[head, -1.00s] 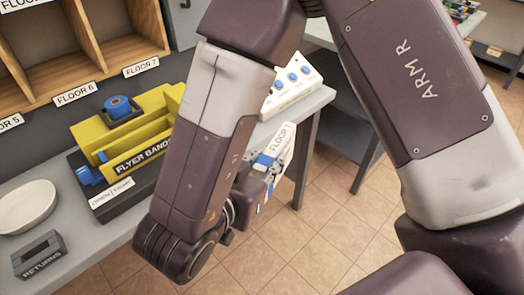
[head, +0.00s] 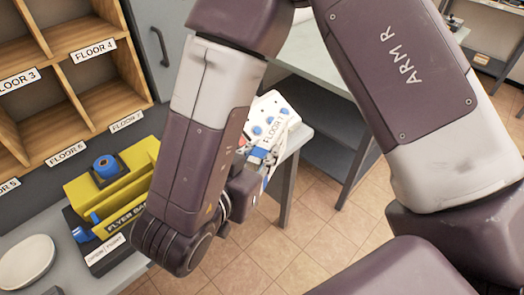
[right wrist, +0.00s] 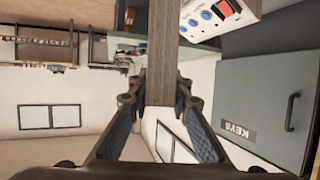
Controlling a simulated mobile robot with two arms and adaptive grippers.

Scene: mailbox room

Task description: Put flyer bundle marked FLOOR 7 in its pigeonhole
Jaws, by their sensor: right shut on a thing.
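My right gripper (head: 258,166) is shut on the flyer bundle (head: 280,131), a pale stack with a blue band and a label that reads FLOOR and seems to end in 7. The bundle is raised near the counter's right end, partly hidden by my arm. In the right wrist view, the gripper (right wrist: 160,88) has a grey-brown streaked slab, apparently the bundle (right wrist: 163,45), between its fingers. The FLOOR 7 pigeonhole (head: 108,92) is the lower right compartment of the wooden rack, above its FLOOR 7 label (head: 127,121). It looks empty. My left gripper is not in view.
A yellow flyer-band holder (head: 95,190) with a blue roll (head: 105,166) stands below the rack. A white box with blue buttons (head: 268,108) sits behind the bundle. A white bowl (head: 26,262) is at lower left. A grey cabinet (head: 160,40) stands right of the rack.

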